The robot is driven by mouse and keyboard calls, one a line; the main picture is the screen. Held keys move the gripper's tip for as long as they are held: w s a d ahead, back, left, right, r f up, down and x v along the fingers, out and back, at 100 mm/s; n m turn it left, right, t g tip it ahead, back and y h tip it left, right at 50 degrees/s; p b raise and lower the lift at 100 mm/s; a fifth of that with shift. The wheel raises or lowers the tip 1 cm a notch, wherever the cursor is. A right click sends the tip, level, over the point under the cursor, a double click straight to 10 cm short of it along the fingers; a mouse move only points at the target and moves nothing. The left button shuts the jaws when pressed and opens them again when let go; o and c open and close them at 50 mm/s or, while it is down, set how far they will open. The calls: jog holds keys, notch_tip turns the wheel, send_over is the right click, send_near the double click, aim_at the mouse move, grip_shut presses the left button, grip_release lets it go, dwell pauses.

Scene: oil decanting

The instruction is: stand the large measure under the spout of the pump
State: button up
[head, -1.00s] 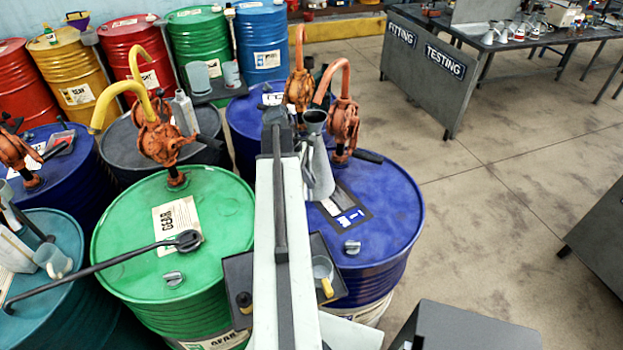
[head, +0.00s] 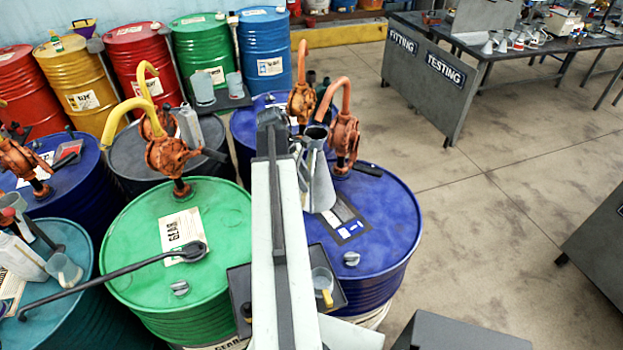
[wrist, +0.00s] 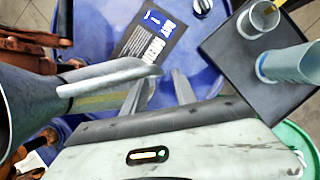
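The large measure (head: 318,182) is a grey metal jug with a flared mouth. It appears upright on the front blue drum (head: 385,225). The pump (head: 343,138) on that drum is orange-red, and its hooked spout (head: 326,102) ends just above the measure's mouth in the head view. In the wrist view the measure's mouth (wrist: 25,105) is at the left edge, with a curved grey strip of it (wrist: 110,75) reaching towards the fingers. My gripper (wrist: 162,90) is open, with blue drum top showing between its fingers. The head view hides the fingers behind my arm.
A dark tray (head: 240,300) between the green and blue drums carries clear beakers (head: 322,280). A green drum (head: 125,240) with a yellow-spouted pump (head: 170,155) and a long wrench (head: 120,280) stands left. Free floor (head: 500,230) lies right. A grey bench (head: 425,85) stands behind it.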

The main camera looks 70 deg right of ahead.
jog(key=p+v, duration=0.4)
jog(key=v, duration=0.2)
